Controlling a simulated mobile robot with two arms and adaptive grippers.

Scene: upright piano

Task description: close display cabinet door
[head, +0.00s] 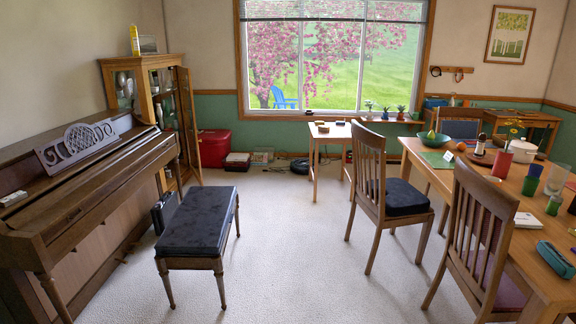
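The wooden display cabinet (143,65) stands against the left wall, just past the piano. Its glass-paned door (187,118) is swung open and juts out on the cabinet's right side, towards the window wall. Shelves with small items show inside the cabinet. Neither of my grippers is in the head view.
An upright piano (90,180) lines the left side, with a dark-topped bench (200,222) in front of it. A dining table (480,180) and chairs (382,190) fill the right. A red box (215,147) sits beyond the cabinet door. Carpet (290,235) is clear in the middle.

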